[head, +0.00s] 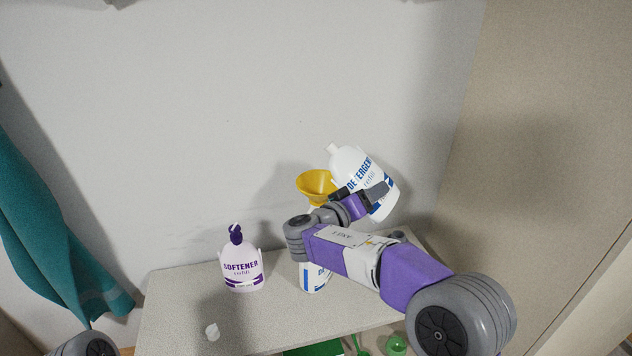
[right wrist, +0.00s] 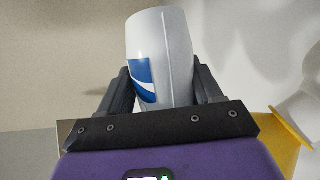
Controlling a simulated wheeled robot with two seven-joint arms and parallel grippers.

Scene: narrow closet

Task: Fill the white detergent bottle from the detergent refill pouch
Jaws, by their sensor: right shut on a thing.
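The detergent refill pouch (head: 350,163), white with blue print, is held up in my right gripper (head: 362,192). It leans to the left, its spout at the upper left, above and beside the yellow funnel (head: 316,184). In the right wrist view the fingers close on both sides of the pouch (right wrist: 163,60). The white detergent bottle (head: 315,278) stands on the shelf top below the funnel. My right arm hides the bottle's upper part and most of the joint with the funnel. The funnel's edge shows in the right wrist view (right wrist: 290,142). My left gripper is out of view.
A white softener refill container (head: 242,270) with a purple cap stands left on the pale shelf top (head: 180,290). Green items (head: 396,345) show below the front edge. A teal cloth (head: 50,220) hangs left; a tall panel (head: 540,140) bounds the right.

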